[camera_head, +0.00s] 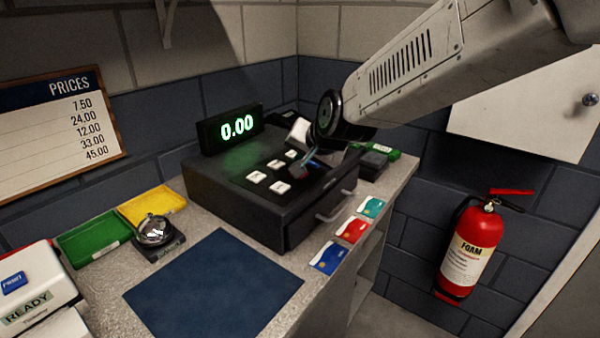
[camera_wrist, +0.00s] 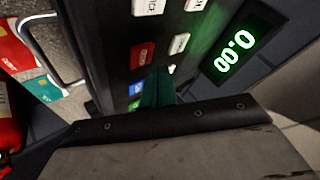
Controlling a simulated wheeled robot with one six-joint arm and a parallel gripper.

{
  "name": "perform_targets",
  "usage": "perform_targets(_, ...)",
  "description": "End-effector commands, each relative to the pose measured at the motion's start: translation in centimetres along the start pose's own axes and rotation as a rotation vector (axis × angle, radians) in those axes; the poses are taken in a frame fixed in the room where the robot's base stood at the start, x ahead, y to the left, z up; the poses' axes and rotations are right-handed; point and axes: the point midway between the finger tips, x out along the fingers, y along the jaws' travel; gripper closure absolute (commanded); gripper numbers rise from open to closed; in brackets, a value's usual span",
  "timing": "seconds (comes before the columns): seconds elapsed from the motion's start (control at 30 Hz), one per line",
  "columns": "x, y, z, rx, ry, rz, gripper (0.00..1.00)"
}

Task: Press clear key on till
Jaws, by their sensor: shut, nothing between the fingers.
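The black till (camera_head: 235,190) stands on the counter, its green display (camera_head: 236,127) reading 0.00. The display also shows in the wrist view (camera_wrist: 232,55). Several white keys (camera_head: 257,177) sit on the till's top. A red key (camera_head: 298,172) is at the right of them; it also shows in the wrist view (camera_wrist: 143,54), its small label too unclear to read. My gripper (camera_head: 309,164) is shut and empty, low over the keys just beside the red key. In the wrist view its teal fingertips (camera_wrist: 158,76) partly hide a green key (camera_wrist: 136,88) and a blue key (camera_wrist: 134,104). I cannot tell whether the tips touch a key.
The till's drawer handle (camera_head: 335,206) sticks out in front. Several cards (camera_head: 352,229) lie along the counter edge. A card reader (camera_head: 374,159) is right of the till. A blue mat (camera_head: 213,293), bell (camera_head: 155,232) and trays (camera_head: 95,238) are left. A fire extinguisher (camera_head: 468,250) hangs right.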

Motion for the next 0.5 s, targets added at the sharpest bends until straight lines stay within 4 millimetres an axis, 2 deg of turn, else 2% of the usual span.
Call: perform_targets(0.5,-3.5,-2.5,-2.5,-0.001,0.001,0.0,1.0)
